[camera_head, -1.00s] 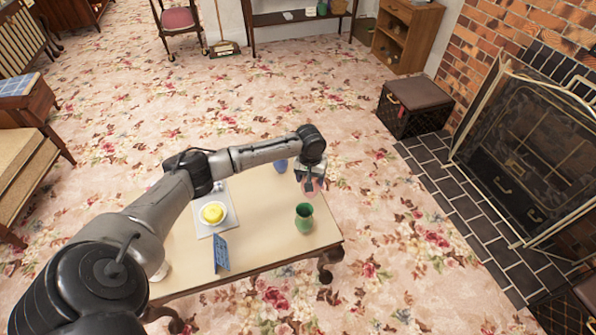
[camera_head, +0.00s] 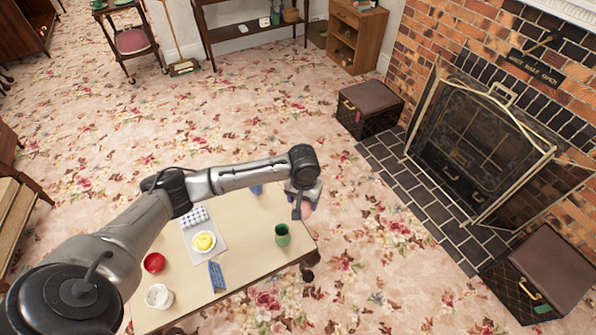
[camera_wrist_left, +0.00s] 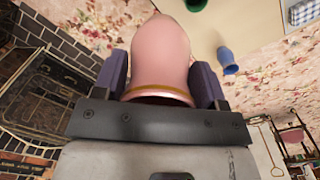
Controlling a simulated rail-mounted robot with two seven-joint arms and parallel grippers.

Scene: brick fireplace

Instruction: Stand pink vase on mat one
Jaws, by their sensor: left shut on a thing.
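My left gripper (camera_head: 298,208) is shut on the pink vase (camera_head: 309,206), off the right edge of the table in the head view. In the left wrist view the pink vase (camera_wrist_left: 162,55) sits between both fingers, its gold-edged rim near the gripper body. The gripper and wrist partly hide it in the head view. A pale grey mat-like sheet (camera_head: 218,253) lies on the table with a yellow thing in a white dish on it. I cannot tell which thing is mat one. My right gripper is not in view.
A checkered item (camera_head: 194,217) lies behind the dish. Floor right of the table is open toward the fireplace.

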